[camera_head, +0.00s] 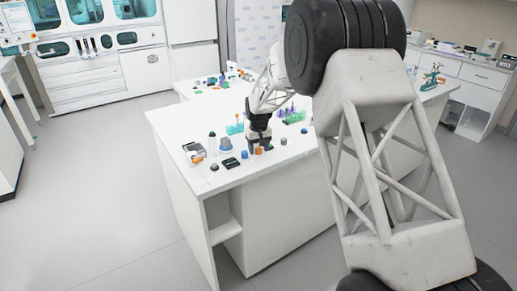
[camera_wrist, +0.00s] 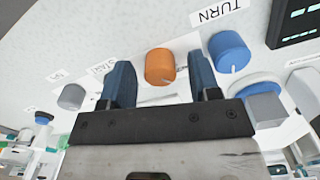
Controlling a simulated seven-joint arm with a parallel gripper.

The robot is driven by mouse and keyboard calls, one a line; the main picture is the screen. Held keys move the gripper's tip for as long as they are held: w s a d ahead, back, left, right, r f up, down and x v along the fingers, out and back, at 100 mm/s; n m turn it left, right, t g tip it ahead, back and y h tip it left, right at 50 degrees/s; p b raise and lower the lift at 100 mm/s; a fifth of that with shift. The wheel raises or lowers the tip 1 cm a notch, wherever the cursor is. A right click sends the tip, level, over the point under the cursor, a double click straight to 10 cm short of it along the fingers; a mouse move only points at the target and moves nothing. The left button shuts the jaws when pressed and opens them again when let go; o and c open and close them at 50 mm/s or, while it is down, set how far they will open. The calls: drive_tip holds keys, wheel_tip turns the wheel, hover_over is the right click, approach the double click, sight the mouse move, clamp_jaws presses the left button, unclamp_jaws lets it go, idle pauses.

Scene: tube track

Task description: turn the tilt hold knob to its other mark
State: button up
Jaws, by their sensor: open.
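My gripper (camera_wrist: 160,70) is open, with one dark blue finger on each side in the wrist view. An orange knob (camera_wrist: 160,66) with a pale pointer line shows between the fingertips; I cannot tell whether they touch it. A blue knob (camera_wrist: 228,52) with a white line is just right of the right finger, near a label reading TURN. A grey knob (camera_wrist: 72,97) is left of the left finger. The other labels are upside down and too small to read surely, so I cannot tell which knob is tilt hold. In the head view my gripper (camera_head: 259,142) is low over the table.
A dark display box (camera_wrist: 292,22) and a grey block (camera_wrist: 266,108) are at the right in the wrist view. In the head view the white table (camera_head: 225,182) holds several small items around my gripper.

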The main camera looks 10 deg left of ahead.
sight(260, 149)
drive_tip(key=shift+r, duration=3.9)
drive_tip(key=shift+s+d+r, duration=0.15)
drive_tip(key=shift+d+r, duration=0.15)
drive_tip(key=shift+d, duration=0.05)
drive_tip(key=s+d+r+m+t, duration=0.1)
drive_tip(key=s+d+r+m, duration=0.1)
drive_tip(key=s+d+r, duration=0.8)
drive_tip(key=s+d+r+m, duration=0.1)
drive_tip(key=s+d+r, duration=0.5)
drive_tip(key=s+d, duration=0.8)
drive_tip(key=s+d+f+m, duration=0.1)
drive_tip(key=s+d, duration=0.3)
drive_tip(key=s, duration=0.7)
drive_tip(key=s+d+f+m+t, duration=0.1)
drive_tip(key=s+d, duration=0.3)
drive_tip(key=s, duration=0.7)
drive_tip(key=s+d+f+m, duration=0.1)
drive_tip(key=s+d, duration=0.4)
drive_tip(key=s, duration=0.5)
drive_tip(key=shift+s+f+t, duration=0.3)
drive_tip(key=shift+s+f, duration=0.1)
drive_tip(key=shift+f, duration=0.1)
